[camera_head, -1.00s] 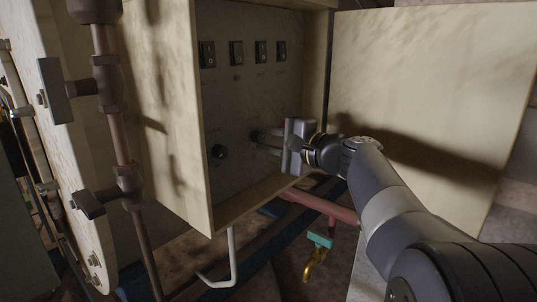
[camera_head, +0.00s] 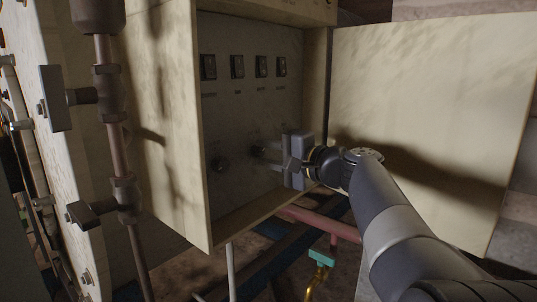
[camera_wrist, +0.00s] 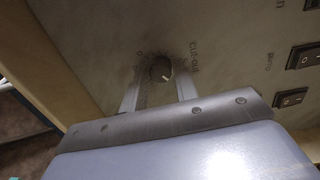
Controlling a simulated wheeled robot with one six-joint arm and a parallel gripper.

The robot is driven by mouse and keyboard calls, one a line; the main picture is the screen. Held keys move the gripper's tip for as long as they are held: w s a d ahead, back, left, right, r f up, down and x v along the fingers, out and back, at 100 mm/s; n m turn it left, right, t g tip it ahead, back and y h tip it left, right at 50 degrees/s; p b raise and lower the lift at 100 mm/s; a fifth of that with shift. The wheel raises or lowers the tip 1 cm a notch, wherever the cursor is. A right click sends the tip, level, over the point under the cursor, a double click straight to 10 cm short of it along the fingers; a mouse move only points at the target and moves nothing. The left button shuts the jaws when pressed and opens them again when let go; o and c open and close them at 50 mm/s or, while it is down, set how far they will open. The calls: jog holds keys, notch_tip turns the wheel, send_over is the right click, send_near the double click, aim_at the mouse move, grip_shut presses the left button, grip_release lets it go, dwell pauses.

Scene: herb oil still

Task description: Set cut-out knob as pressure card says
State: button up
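The cut-out knob (camera_wrist: 160,70) is a small dark round knob with a pale pointer mark, on the grey panel in the wrist view. The label "Cut-out" is printed beside it, with scale marks around it too small to read. My gripper (camera_wrist: 160,86) has one finger on each side of the knob; the fingers stand apart, with slight gaps appearing between them and the knob. In the head view the knob (camera_head: 258,151) is dark and partly behind my gripper (camera_head: 271,158), which reaches into the box from the right. I cannot make out a pressure card.
The cream box (camera_head: 228,236) stands open, its door (camera_head: 435,75) swung right. Several black rocker switches (camera_head: 237,66) line the panel above. A second dark knob (camera_head: 220,164) sits to the left. Pipes with valves (camera_head: 118,140) stand left; a teal-handled tap (camera_head: 321,258) is below.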

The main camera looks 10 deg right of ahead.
jog(key=o, duration=0.3)
jog(key=shift+o, duration=0.2)
jog(key=p+v, duration=0.1)
jog(key=v, duration=0.9)
jog(key=shift+s+d+p, duration=0.25)
jog(key=shift+s+p, duration=0.05)
jog(key=shift+p, duration=0.1)
jog(key=b+x, duration=0.1)
jog(key=x, duration=0.8)
jog(key=shift+w+a+b, duration=0.25)
jog(key=shift+b, duration=0.15)
jog(key=shift+w+a, duration=0.3)
jog(key=shift+w, duration=0.2)
